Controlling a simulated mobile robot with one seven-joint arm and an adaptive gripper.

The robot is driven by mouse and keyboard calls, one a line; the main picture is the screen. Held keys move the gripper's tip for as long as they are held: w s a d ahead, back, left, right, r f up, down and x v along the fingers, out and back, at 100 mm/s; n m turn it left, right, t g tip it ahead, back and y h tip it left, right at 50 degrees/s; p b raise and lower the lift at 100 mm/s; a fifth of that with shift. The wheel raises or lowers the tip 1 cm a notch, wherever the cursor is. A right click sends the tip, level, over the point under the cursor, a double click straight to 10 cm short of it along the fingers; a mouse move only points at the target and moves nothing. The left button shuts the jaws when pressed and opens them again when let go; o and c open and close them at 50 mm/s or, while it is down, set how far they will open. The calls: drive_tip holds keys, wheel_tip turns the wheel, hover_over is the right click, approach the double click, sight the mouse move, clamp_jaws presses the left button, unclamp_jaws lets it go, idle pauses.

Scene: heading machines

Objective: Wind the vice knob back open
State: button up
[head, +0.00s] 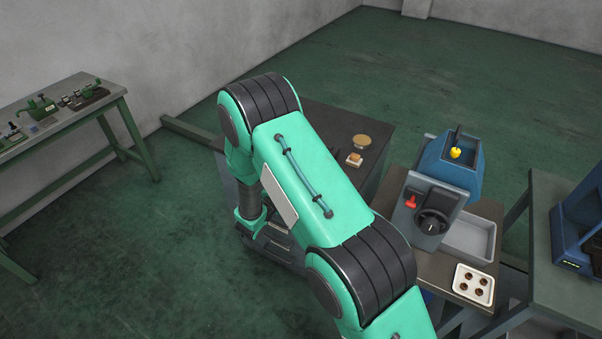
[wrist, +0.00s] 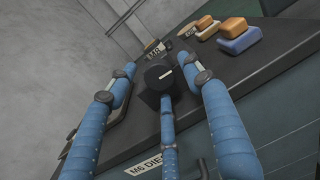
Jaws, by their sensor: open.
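In the wrist view, a dark, round-faced knob (wrist: 158,74) with a pale bar on its face stands at the edge of the dark bench (wrist: 225,62). It looks like the vice knob. My gripper (wrist: 160,76) has its blue fingers spread around it, one on the left, one on the right and one below. The side fingers look apart from the knob; whether the lower finger touches it I cannot tell. In the head view my green arm covers the gripper and the knob.
Orange and blue blocks (wrist: 240,37) lie on the bench beyond the right finger. An "M6 DIE" label (wrist: 144,165) is on its front. In the head view, a blue machine (head: 446,165) with a red lever and a white tray (head: 473,284) stand right. A green-legged table (head: 62,118) stands left.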

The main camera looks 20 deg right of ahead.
drive_tip(key=shift+c, duration=0.2)
drive_tip(key=c, duration=1.1)
drive_tip(key=shift+s+d+f+n+p, duration=0.1)
drive_tip(key=shift+s+n+p, duration=0.05)
drive_tip(key=shift+n+p, duration=0.35)
drive_tip(key=n+p, duration=0.6)
drive_tip(key=n, duration=0.3)
drive_tip(key=shift+s+d+t+p, duration=0.1)
drive_tip(key=shift+s+t+p, duration=0.05)
drive_tip(key=shift+t+p, duration=0.25)
drive_tip(key=n+p, duration=0.2)
drive_tip(key=n, duration=0.2)
drive_tip(key=shift+d+f+n+p, duration=0.1)
drive_tip(key=shift+n+p, duration=0.2)
drive_tip(key=shift+n, duration=0.1)
drive_tip(key=n+p, duration=0.2)
drive_tip(key=n, duration=0.3)
drive_tip(key=shift+s+t, duration=0.1)
drive_tip(key=shift+t, duration=0.2)
